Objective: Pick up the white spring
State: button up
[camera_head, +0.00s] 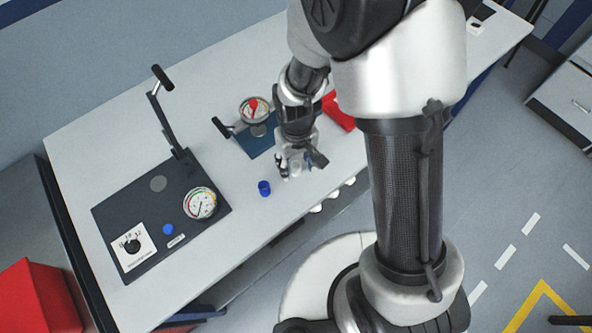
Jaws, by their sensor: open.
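My gripper (299,168) hangs low over the white table (225,222), near its front edge, with its fingers apart. It is open, and I see nothing held in it. I cannot make out the white spring; it may be hidden by my arm or gripper, or lost against the pale tabletop. A small blue cylindrical part (264,187) stands on the table to the left of my gripper.
A dark panel (104,217) with a gauge (201,203), a knob (132,245) and a raised lever (166,118) lies at left. A blue plate (262,144) with another gauge (254,107) and a red object (338,110) are behind my gripper.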

jog(key=shift+f, duration=0.95)
jog(key=shift+r, duration=0.1)
jog(key=shift+c, duration=0.6)
grip_shut()
